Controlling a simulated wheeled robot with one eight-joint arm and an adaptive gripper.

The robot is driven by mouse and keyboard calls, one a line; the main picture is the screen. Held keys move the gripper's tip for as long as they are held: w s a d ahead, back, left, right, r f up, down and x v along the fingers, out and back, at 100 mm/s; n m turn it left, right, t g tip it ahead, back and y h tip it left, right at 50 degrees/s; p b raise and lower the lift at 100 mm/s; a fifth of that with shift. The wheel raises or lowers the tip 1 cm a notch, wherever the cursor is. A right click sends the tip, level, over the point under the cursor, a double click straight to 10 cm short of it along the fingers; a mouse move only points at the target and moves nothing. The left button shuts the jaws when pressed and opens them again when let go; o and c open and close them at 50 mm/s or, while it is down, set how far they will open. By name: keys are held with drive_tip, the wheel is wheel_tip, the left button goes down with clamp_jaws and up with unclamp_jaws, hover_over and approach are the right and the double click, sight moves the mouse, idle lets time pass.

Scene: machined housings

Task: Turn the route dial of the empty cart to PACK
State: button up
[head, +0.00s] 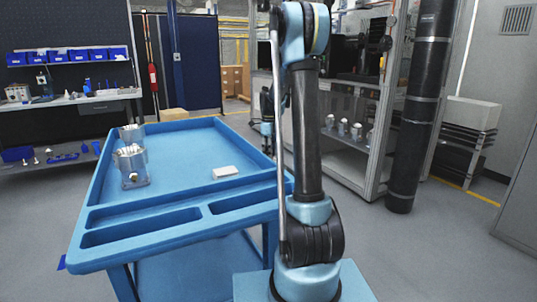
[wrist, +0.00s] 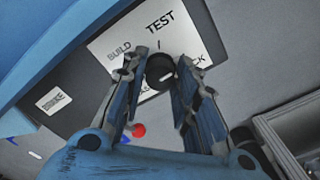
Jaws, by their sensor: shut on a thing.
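In the wrist view the black round route dial (wrist: 160,71) sits on a white label plate (wrist: 113,47). The plate reads BUILD at left and TEST at top; the word at right is partly covered, with only its last letters "CK" showing. My gripper (wrist: 160,75) has one finger on each side of the dial and is shut on it. I cannot tell for certain which word the dial points to.
The blue cart in the head view carries metal housings (head: 132,166) at left and a small white block (head: 225,173). A machine enclosure (head: 345,165) and a black vertical pipe (head: 412,120) stand at right. Grey floor is open at front right.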

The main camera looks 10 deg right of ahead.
drive_tip(key=shift+w, duration=0.1)
drive_tip(key=o, duration=1.1)
wheel_tip(320, 180, up, 12)
drive_tip(key=shift+f, duration=0.1)
